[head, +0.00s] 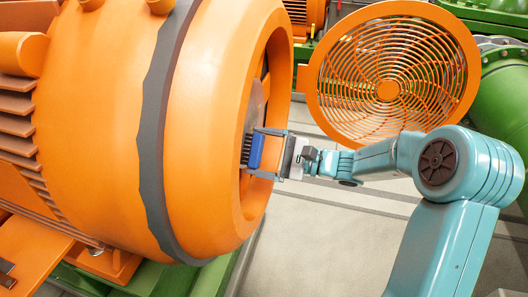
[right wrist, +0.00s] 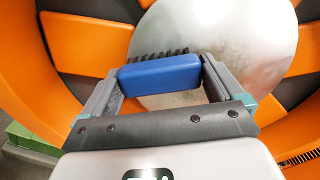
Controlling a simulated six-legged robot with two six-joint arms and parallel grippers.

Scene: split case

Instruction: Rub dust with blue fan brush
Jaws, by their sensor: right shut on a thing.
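The blue brush (head: 257,150) has a blue back and dark bristles. My right gripper (head: 262,153) is shut on it and holds it inside the open end of the orange motor housing (head: 215,110). In the right wrist view, the brush (right wrist: 160,73) lies between the two fingers (right wrist: 160,80), bristles facing a round silvery hub (right wrist: 222,40). Greyish smudges, possibly dust, show faintly on the hub. I cannot tell whether the bristles touch it. Dark fan openings between orange spokes (right wrist: 62,62) surround the hub. My left gripper is not in view.
An orange round fan grille (head: 388,90) stands apart behind my right arm. Green pipework (head: 505,95) is at the right. The pale floor (head: 320,240) below is clear.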

